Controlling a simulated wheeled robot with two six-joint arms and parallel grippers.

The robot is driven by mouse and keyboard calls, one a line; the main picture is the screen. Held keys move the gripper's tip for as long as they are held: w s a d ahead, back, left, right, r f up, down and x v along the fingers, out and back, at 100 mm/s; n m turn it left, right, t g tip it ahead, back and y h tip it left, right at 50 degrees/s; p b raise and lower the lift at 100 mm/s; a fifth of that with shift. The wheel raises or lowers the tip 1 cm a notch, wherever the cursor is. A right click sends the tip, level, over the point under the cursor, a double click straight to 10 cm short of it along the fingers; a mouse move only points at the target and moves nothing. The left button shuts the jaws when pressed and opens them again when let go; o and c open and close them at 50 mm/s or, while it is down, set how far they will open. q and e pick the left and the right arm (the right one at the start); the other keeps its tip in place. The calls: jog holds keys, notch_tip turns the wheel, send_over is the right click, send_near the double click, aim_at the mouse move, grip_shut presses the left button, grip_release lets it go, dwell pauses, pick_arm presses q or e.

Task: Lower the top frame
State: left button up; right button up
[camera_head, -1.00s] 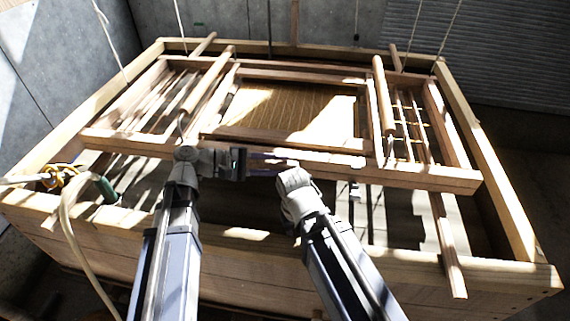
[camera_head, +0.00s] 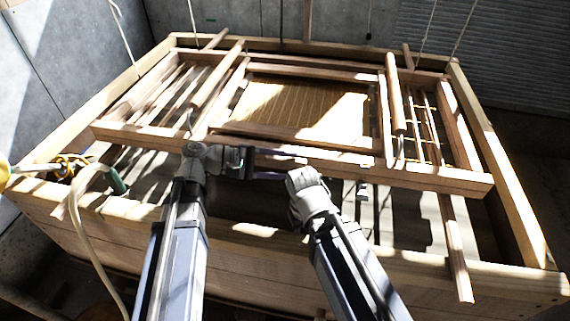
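The wooden top frame (camera_head: 420,178) hangs on cords over a large wooden vat, its front bar crossing the view. A mould with a tan, ribbed screen (camera_head: 300,108) lies inside it. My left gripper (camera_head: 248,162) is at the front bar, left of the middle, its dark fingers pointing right. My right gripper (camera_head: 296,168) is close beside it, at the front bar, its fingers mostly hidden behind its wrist. I cannot make out whether either gripper is shut on the bar.
The vat's thick front rim (camera_head: 350,258) runs below my arms. A pale hose (camera_head: 75,215) with a green end (camera_head: 117,181) lies over the left front rim. Round poles lie across the frame on both sides, and cords hang from above.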

pick_arm(q)
jog(key=w+p+v, duration=0.1)
jog(key=v, duration=0.6)
jog(key=shift+s+a+p, duration=0.3)
jog(key=shift+s+a, duration=0.1)
jog(key=shift+s, duration=0.15)
